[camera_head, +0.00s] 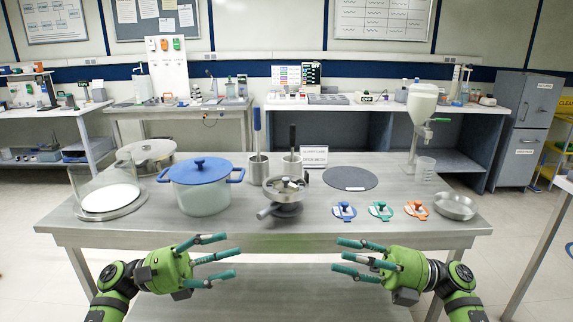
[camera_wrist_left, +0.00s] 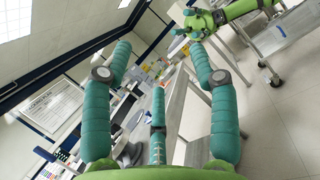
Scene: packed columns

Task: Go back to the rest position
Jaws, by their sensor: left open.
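My left gripper (camera_head: 222,264) is in front of the table's near edge, at the left in the head view. Its green fingers are spread open with nothing between them, and they fill the left wrist view (camera_wrist_left: 162,75). My right gripper (camera_head: 347,257) faces it from the right in the head view, also in front of the near edge. Its fingers are spread apart and empty. It also shows at the top right of the left wrist view (camera_wrist_left: 190,25). Both grippers are apart from everything on the table.
The steel table (camera_head: 330,232) holds a blue-lidded pot (camera_head: 203,195), a glass vessel with a white disc (camera_head: 110,197), a strainer device (camera_head: 284,190), a dark round mat (camera_head: 350,178), coloured-handled tools (camera_head: 380,210), a metal dish (camera_head: 455,206) and a dispenser (camera_head: 422,105). The front strip is clear.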

